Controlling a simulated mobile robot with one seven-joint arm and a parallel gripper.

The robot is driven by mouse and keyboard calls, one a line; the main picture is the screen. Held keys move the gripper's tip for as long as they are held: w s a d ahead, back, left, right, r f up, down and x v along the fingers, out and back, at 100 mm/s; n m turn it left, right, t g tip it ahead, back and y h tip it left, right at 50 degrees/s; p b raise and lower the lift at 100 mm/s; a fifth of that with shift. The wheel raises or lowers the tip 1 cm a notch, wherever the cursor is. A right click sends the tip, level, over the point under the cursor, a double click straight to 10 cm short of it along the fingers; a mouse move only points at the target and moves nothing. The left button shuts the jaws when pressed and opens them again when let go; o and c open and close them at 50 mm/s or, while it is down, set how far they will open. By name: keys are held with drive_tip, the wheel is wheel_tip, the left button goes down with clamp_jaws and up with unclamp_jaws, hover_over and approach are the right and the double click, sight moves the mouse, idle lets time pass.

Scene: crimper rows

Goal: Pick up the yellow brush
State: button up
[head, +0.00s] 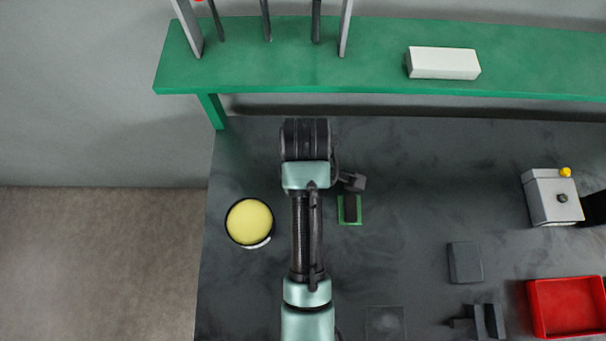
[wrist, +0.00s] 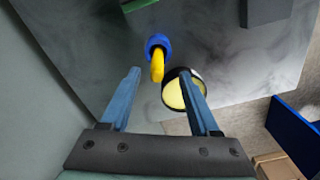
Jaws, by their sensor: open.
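The yellow brush (wrist: 157,72) shows in the wrist view as a short yellow piece rising from a round blue part (wrist: 157,42) on the dark table. I cannot tell whether the blue part is a holder or the brush's own. My gripper (wrist: 160,73) is open, with one blue finger on each side of the yellow piece in the picture. How far above it the fingers are, and whether they touch it, is unclear. In the head view my arm hides the brush and the fingers.
A black-rimmed round container with a yellow top (head: 249,221) stands left of my arm; it is close to my right finger in the wrist view (wrist: 171,96). A green-edged dark block (head: 349,209) lies right of the arm. A green shelf (head: 270,75) spans the back.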

drive_tip(key=f, duration=0.2)
drive_tip(key=shift+w+f+p, duration=0.3)
drive_tip(key=shift+w+f, duration=0.05)
drive_tip(key=shift+f, duration=0.05)
drive_tip(key=shift+s+a+f+p, duration=0.1)
drive_tip(key=shift+f+p, duration=0.3)
drive_tip(key=shift+f, duration=0.9)
drive_tip(key=shift+a+f+p, duration=0.1)
drive_tip(key=shift+f+p, duration=0.3)
drive_tip(key=shift+f, duration=0.85)
drive_tip(key=shift+c, duration=0.2)
clamp_jaws()
